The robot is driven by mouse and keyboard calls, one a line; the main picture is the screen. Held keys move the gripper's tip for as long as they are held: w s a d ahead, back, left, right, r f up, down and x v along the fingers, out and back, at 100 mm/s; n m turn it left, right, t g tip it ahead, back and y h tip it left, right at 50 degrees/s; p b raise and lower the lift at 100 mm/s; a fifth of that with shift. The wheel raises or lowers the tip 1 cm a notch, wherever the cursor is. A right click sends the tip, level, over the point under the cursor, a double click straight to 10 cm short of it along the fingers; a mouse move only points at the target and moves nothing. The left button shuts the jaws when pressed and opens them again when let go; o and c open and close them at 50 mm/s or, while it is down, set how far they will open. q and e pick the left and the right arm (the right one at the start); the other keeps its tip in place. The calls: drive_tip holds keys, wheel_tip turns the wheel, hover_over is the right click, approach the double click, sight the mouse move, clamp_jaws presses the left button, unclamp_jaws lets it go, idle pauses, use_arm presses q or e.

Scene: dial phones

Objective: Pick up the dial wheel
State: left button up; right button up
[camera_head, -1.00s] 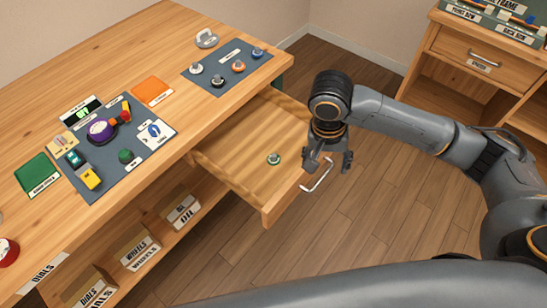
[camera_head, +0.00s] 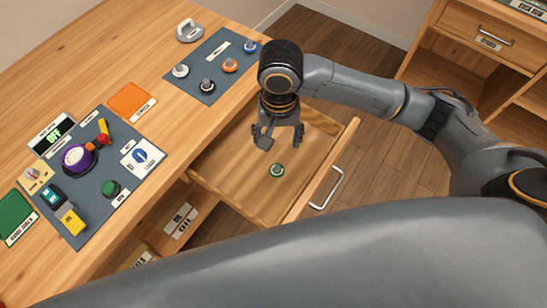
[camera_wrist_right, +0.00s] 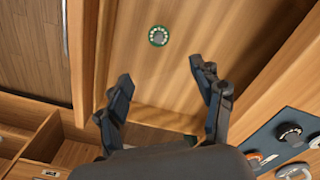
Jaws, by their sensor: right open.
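The dial wheel (camera_head: 277,170), a small round piece with a green rim and a pale centre, lies alone on the floor of the open drawer (camera_head: 235,182). In the right wrist view the dial wheel (camera_wrist_right: 158,36) shows beyond the fingertips, near the top middle. My right gripper (camera_head: 279,138) is open and empty, pointing down above the drawer, behind the dial wheel in the head view. In the right wrist view its two fingers (camera_wrist_right: 164,82) are spread wide, apart from the dial wheel. My left gripper is out of view.
The drawer's front panel with a metal handle (camera_head: 327,188) stands to the right. On the desk, a blue-grey mat (camera_head: 197,92) holds several knobs, and another mat (camera_head: 85,213) holds a purple dial phone (camera_head: 77,158). A cabinet (camera_head: 460,60) stands at the upper right.

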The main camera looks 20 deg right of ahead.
hover_over(277, 168)
drive_tip(key=f, duration=0.3)
drive_tip(key=f+b, duration=0.1)
drive_tip(key=f, duration=0.2)
drive_tip(key=shift+w+d+f, duration=0.1)
drive_tip(key=shift+w+d, duration=0.05)
drive_tip(key=shift+d, duration=0.05)
drive_tip(key=shift+w+f, duration=0.1)
drive_tip(key=shift+f, duration=0.25)
wheel_tip(277, 168, down, 2)
drive_tip(key=shift+a+f, duration=0.1)
drive_tip(key=shift+f, duration=0.15)
wheel_tip(277, 168, down, 2)
drive_tip(key=shift+f, duration=0.15)
drive_tip(key=shift+f+b, duration=0.25)
drive_tip(key=shift+b, duration=0.05)
drive_tip(key=shift+c, duration=0.2)
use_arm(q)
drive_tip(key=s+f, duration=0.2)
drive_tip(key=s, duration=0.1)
use_arm(e)
drive_tip(key=shift+s, duration=0.2)
clamp_jaws()
